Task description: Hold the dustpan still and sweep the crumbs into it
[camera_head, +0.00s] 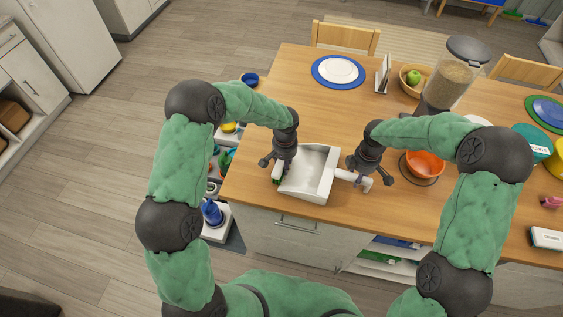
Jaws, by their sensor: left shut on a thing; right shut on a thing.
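The white dustpan (306,163) lies on the wooden table near its front edge. My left gripper (278,170) is shut on the dustpan's handle at its left side. My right gripper (361,178) is shut on a white handle (345,175), which looks like the brush's, just right of the dustpan. The brush's head seems to be at the dustpan's right side, but white on white makes the border hard to tell. I cannot make out any crumbs; they are too small or hidden.
An orange bowl (425,163) stands right of my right gripper. A food dispenser (450,78), a fruit bowl (413,80) and a blue-rimmed plate (338,71) are farther back. The wooden table (310,118) is clear behind the dustpan.

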